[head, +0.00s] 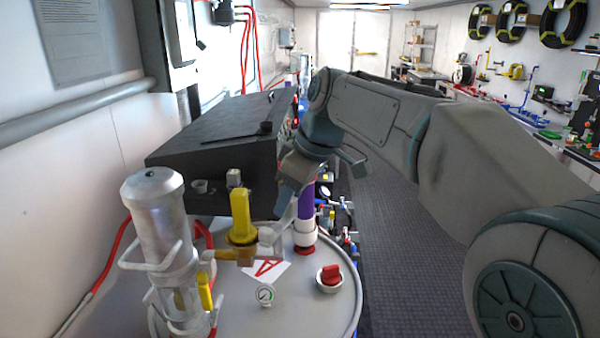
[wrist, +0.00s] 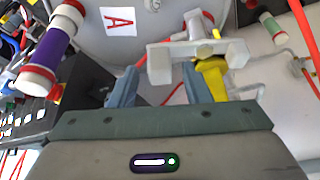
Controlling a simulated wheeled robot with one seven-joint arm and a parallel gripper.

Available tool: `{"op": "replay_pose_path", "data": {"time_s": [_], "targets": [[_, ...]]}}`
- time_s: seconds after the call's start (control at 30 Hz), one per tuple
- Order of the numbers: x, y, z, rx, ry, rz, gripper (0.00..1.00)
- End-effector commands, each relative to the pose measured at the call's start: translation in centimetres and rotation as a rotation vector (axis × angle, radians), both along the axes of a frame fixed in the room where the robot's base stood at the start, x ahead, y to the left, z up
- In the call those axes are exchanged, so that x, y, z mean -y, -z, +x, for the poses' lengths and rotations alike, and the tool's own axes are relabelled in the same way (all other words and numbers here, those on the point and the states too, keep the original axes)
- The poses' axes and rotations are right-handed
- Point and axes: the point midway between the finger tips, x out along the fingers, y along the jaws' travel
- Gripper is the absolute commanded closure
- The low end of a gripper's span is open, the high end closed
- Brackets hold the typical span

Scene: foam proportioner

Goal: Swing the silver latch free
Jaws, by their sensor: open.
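A pale silver-grey bracket-shaped piece (wrist: 160,64), which looks like the silver latch, shows in the wrist view beside a yellow handle (wrist: 211,78). In the head view the piece (head: 268,242) sits right of the upright yellow handle (head: 241,215), above the round grey tank top. My gripper (wrist: 159,70) is open, its two blue-grey fingers apart. In the wrist view the latch's left prong appears between the fingertips; I cannot tell whether they touch it. In the head view my gripper (head: 283,205) points down near the black box, its fingertips partly hard to make out.
A silver cylinder (head: 157,215) with pipe guards stands left of the yellow handle. A black box (head: 205,165) is behind. A purple tube (head: 306,202), a red knob (head: 331,275) and a small gauge (head: 265,294) stand on the tank top. Open floor lies to the right.

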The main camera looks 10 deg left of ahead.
Motion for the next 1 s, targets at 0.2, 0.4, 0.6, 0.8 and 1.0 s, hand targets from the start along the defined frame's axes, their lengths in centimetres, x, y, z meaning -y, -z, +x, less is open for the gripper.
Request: {"op": "replay_pose_path", "data": {"time_s": [0.2,0.4,0.6,0.8,1.0], "targets": [[1.6,-4.0,-0.5,0.005,0.002,0.001,0.56],[3.2,-8.2,-1.0,0.004,0.002,0.001,0.56],[4.3,-10.9,-1.4,0.001,0.001,0.0,0.56],[4.7,-12.0,-1.6,0.0,0.0,0.0,0.56],[4.7,-12.0,-1.6,0.0,0.0,-0.001,0.56]]}}
